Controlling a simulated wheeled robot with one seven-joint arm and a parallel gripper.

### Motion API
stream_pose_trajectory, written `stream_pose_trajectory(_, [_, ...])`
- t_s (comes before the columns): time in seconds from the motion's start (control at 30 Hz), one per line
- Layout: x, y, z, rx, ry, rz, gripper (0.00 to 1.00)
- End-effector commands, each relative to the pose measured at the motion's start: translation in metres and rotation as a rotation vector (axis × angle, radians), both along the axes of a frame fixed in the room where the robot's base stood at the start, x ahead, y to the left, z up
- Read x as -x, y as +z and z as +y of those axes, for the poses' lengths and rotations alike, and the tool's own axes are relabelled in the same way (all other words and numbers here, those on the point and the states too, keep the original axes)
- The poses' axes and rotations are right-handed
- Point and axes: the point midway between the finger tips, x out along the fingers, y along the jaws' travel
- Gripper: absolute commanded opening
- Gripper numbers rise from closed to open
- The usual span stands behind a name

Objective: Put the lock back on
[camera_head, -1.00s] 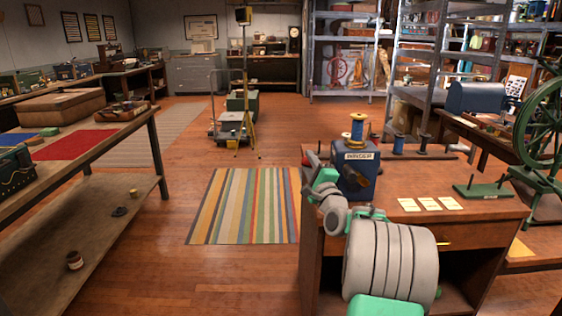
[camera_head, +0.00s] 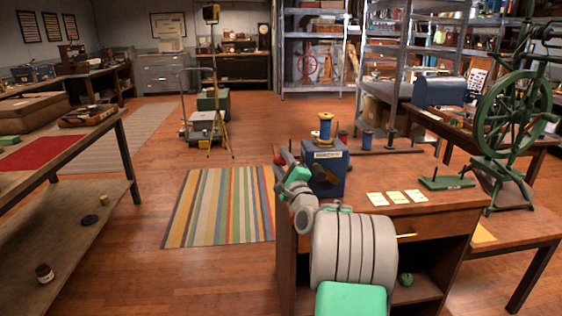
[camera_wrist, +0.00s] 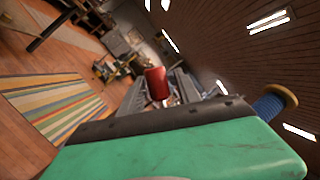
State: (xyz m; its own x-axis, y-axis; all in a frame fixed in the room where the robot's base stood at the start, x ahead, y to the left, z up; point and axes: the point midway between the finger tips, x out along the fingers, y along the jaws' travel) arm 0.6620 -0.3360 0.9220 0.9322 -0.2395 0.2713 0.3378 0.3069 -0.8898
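My gripper (camera_wrist: 158,88) is at the near left edge of the wooden desk (camera_head: 430,198), beside a blue box (camera_head: 324,176). In the wrist view a small red object (camera_wrist: 156,82) sits between the grey fingers, which look shut on it. Only a sliver of it shows in the head view, where my own arm hides most of the gripper. I cannot tell whether the red object is the lock. The blue box has a pale label and a dark piece on its front. A blue spool (camera_head: 325,128) stands on top; it also shows in the wrist view (camera_wrist: 272,103).
A rack of spools (camera_head: 367,140) lies behind the box. Paper cards (camera_head: 397,197) and a green stand (camera_head: 447,183) are on the desk. A green spinning wheel (camera_head: 515,110) stands at right. A striped rug (camera_head: 220,205) and open floor lie left; a workbench (camera_head: 75,140) is farther left.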

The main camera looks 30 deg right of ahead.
Motion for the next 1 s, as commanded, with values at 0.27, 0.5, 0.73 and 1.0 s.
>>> stream_pose_trajectory(0.27, [-0.001,0.0,0.002,0.001,0.003,0.001,0.47])
stream_pose_trajectory(0.5, [0.027,-0.008,0.007,-0.002,0.0,0.001,0.47])
stream_pose_trajectory(0.73, [0.066,-0.02,0.017,0.0,-0.001,0.001,0.47])
stream_pose_trajectory(1.0, [0.073,-0.021,0.02,0.001,0.002,0.0,0.47])
